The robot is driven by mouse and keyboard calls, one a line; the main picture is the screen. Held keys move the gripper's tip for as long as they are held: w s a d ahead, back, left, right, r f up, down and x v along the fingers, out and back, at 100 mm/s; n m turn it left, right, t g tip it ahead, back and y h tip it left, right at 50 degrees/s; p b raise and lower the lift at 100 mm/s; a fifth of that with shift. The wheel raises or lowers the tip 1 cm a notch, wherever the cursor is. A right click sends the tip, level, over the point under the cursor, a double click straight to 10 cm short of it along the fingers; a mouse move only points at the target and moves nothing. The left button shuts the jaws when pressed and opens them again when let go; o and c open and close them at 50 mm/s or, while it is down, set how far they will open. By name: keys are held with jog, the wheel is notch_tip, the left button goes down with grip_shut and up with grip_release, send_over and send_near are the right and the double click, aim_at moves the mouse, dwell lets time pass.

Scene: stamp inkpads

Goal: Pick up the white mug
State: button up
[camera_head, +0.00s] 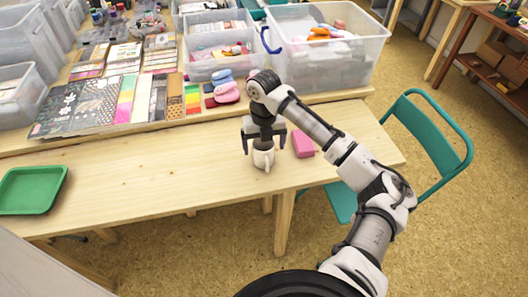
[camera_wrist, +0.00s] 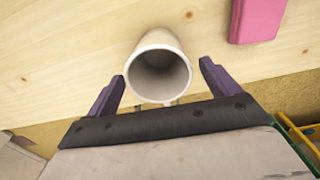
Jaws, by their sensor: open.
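The white mug (camera_head: 263,158) stands upright on the wooden table near its front edge. In the wrist view the mug (camera_wrist: 158,68) is seen from above, its open rim facing the camera and its inside empty. My gripper (camera_head: 263,140) is open above the mug, pointing down. In the wrist view my gripper's two dark purple fingers (camera_wrist: 162,82) are apart, one on each side of the mug's rim. I cannot tell whether either finger touches it.
A pink block (camera_head: 302,143) lies just right of the mug; it also shows in the wrist view (camera_wrist: 256,18). A green tray (camera_head: 30,212) sits at the table's left end. Plastic bins (camera_head: 345,65) and papers line the back. A teal chair (camera_head: 440,170) stands at the right.

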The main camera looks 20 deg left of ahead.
jog(key=shift+f, duration=1.1)
jog(key=c, duration=1.2)
jog(key=shift+c, duration=0.3)
jog(key=shift+r, duration=0.2)
